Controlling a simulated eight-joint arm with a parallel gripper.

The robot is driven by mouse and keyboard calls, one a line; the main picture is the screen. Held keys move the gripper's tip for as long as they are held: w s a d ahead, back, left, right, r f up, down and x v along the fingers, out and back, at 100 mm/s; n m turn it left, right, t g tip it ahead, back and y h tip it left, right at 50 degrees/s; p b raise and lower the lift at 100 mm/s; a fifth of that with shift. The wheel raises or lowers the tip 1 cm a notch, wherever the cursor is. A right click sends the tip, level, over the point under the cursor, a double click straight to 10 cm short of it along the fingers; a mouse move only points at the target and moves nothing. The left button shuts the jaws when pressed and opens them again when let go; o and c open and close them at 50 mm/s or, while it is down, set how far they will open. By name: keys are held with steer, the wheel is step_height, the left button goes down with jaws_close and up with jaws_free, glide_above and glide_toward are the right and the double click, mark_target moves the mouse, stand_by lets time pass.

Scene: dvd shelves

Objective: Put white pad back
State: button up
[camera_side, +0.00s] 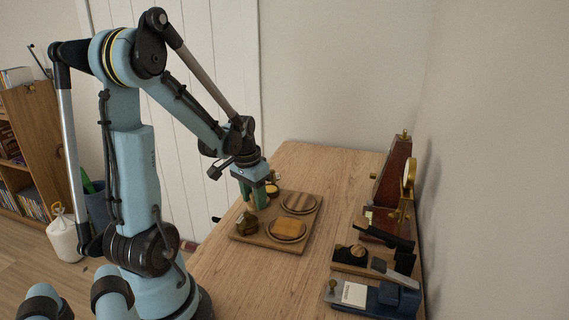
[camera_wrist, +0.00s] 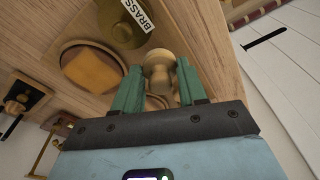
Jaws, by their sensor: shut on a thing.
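My gripper (camera_side: 254,200) has green fingers and is low over the wooden board at its left part. In the wrist view my gripper (camera_wrist: 161,75) is shut on a turned pale wooden knob (camera_wrist: 159,66), which sits between the fingers. The knob's lower end is partly hidden, and I cannot tell whether it touches the board. I see no clearly white pad; whether the knob belongs to one cannot be told.
A brass-coloured piece (camera_side: 246,223) stands close beside my gripper; its BRASS label shows in the wrist view (camera_wrist: 140,12). At the right are a blue tool with a white card (camera_side: 354,294), a dark block with a knob (camera_side: 358,252) and a metronome (camera_side: 394,172). The front tabletop is clear.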

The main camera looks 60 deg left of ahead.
mark_target(251, 205)
steer(key=shift+f, duration=1.1)
steer(key=o, duration=0.9)
steer(key=shift+f, duration=0.15)
steer(key=shift+o, duration=0.2)
step_height(251, 205, up, 12)
steer(key=s, duration=0.1)
steer(key=w+d+m+t, duration=0.2)
steer(key=d+t, duration=0.1)
steer(key=d, duration=0.8)
steer(key=w+d+m+t, duration=0.2)
steer(key=d, duration=0.9)
steer(key=shift+w+d+f+t+h, duration=0.2)
steer(key=shift+d+t+h, duration=0.1)
steer(key=shift+d+t, duration=0.1)
